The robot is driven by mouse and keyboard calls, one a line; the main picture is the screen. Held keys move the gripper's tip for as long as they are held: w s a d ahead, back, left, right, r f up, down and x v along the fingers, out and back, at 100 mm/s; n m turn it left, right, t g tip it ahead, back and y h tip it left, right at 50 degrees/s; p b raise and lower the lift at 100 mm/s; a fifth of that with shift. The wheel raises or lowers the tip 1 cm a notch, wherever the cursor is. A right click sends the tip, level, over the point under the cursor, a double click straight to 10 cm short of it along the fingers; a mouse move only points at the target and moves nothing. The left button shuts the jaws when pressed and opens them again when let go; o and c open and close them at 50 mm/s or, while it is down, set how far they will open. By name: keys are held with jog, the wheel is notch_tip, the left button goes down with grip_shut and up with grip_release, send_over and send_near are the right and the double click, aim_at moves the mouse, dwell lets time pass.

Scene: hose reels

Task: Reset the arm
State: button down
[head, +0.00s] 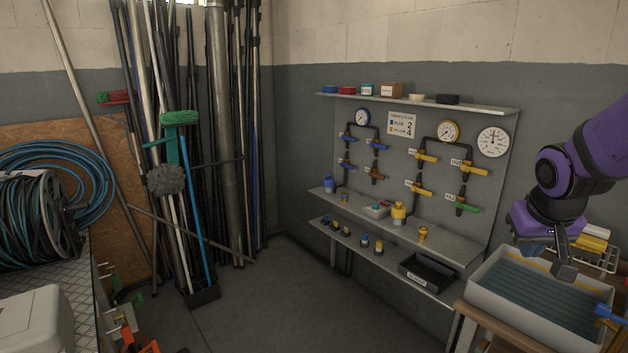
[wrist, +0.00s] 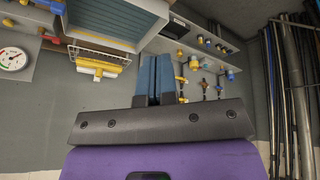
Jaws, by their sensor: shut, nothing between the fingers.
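My purple arm comes in from the right in the head view, with my gripper (head: 564,262) pointing down over the grey bin (head: 497,292) at the lower right. In the wrist view my gripper (wrist: 155,62) shows its two blue fingers side by side, shut with nothing between them. I cannot tell from the head view how far the fingertips are above the bin. The grey bin also shows at the top of the wrist view (wrist: 154,12).
A wall panel (head: 490,172) carries valves, gauges and shelves. A black tray (head: 428,273) sits on its lower shelf. A hose reel (head: 40,222) is at the left, and poles and brooms stand in the corner. The floor (head: 290,300) between is clear.

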jog(key=s+a+r+n+y, duration=0.1)
jog(key=s+a+r, duration=0.3)
jog(key=s, duration=0.4)
jog(key=s+a+r+y, duration=0.1)
jog(key=s+a+r, duration=0.2)
jog(key=s+r, duration=0.2)
jog(key=s, duration=0.3)
jog(key=shift+s+a+r+n+t, duration=0.3)
jog(key=shift+a+r+n+t, duration=0.1)
